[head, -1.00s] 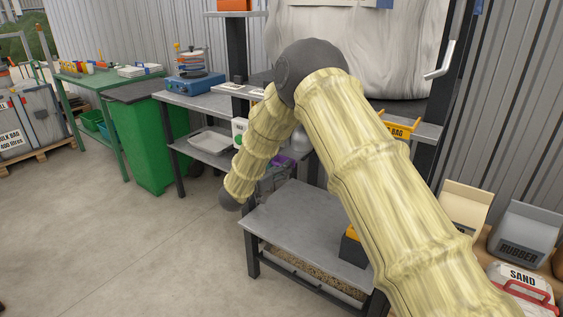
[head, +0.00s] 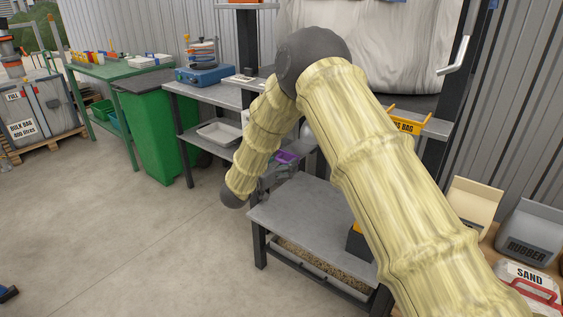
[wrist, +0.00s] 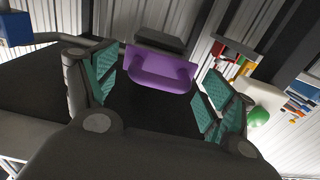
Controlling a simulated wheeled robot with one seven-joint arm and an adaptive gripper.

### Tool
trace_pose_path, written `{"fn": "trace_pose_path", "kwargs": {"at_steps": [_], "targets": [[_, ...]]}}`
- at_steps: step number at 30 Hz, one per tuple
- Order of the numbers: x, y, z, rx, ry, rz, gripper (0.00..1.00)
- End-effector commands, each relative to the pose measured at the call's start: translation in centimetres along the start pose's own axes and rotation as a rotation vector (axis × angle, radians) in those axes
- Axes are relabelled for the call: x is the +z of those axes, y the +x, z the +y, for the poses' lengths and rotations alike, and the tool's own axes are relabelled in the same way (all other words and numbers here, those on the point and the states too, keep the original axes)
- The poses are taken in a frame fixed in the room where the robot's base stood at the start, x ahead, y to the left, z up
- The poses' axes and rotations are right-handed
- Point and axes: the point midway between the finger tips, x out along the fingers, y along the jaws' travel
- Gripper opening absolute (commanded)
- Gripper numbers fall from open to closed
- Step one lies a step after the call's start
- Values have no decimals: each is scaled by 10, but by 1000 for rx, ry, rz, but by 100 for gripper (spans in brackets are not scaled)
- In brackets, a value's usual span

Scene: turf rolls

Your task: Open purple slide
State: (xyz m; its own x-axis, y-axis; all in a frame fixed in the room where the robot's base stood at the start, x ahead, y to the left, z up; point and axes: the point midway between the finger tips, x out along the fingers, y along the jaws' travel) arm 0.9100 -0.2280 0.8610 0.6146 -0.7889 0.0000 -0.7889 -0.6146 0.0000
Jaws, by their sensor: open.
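The purple slide (wrist: 160,70) shows in the wrist view, just beyond and between the fingertips, in front of a dark block. In the head view the purple slide (head: 287,157) is a small patch beside my arm, under the large pale bag. My gripper (wrist: 158,92) is open, with teal pads on both fingers and nothing between them that I can see it gripping. I cannot tell whether the fingers touch the slide. In the head view my arm hides much of the area around the slide.
A grey low table (head: 310,215) stands below the slide. A shelf with a grey tray (head: 220,134) is to the left, near a green bin (head: 160,140). Bags labelled RUBBER (head: 528,235) and SAND (head: 530,278) stand at the right.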

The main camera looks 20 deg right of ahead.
Motion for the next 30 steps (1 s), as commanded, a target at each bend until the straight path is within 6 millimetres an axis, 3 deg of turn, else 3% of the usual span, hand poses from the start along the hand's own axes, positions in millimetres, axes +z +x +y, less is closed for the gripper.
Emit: {"fn": "trace_pose_path", "kwargs": {"at_steps": [5,18,24,30], "targets": [[0,-20,-1,-3,0,-1,83],[0,-96,-1,-3,0,0,83],[0,-114,0,-1,0,-1,83],[0,-118,0,-1,0,0,83]]}}
